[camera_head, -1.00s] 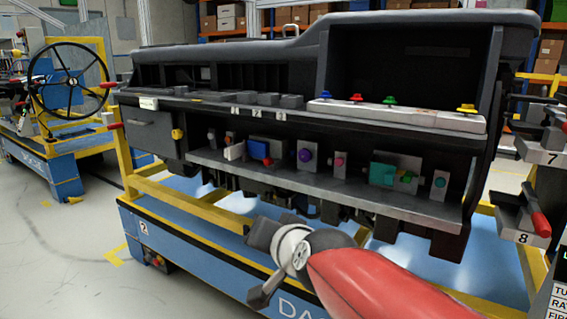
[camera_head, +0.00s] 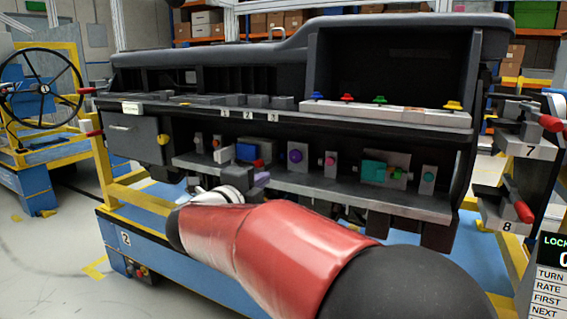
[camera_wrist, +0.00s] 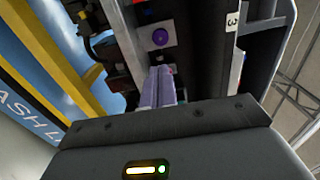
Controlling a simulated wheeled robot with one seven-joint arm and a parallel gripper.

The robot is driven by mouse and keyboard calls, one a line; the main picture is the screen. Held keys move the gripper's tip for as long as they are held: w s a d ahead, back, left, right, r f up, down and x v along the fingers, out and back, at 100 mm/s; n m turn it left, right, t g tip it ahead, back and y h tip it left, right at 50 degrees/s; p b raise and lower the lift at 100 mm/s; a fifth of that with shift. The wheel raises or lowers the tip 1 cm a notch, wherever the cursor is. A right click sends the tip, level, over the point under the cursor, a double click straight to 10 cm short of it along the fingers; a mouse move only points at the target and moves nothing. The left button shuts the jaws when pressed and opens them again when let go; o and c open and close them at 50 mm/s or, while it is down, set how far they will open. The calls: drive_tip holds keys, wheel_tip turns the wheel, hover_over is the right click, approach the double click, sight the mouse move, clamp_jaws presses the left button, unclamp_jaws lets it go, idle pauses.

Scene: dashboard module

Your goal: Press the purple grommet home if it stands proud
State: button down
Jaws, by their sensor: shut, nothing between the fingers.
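The purple grommet (camera_head: 295,155) sits on a small grey plate on the lower shelf of the dashboard module. It also shows in the wrist view (camera_wrist: 160,37), just beyond my fingertips and unobstructed. It looks rounded, but I cannot tell how far it stands out from its plate. My gripper (camera_head: 263,178) is in front of the shelf, to the left of and below the grommet in the head view. In the wrist view my gripper's two lavender fingers (camera_wrist: 161,72) lie together, shut and empty, pointing towards the grommet with a gap visible.
A blue block with a red part (camera_head: 247,153) stands left of the grommet. A pink knob (camera_head: 330,160) and a teal block (camera_head: 374,170) stand to its right. The shelf's front lip (camera_head: 350,193) runs below them. Yellow rails (camera_head: 140,197) border the blue cart.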

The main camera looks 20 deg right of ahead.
sight(295, 158)
drive_tip(key=p+x, duration=0.1)
drive_tip(key=x, duration=1.3)
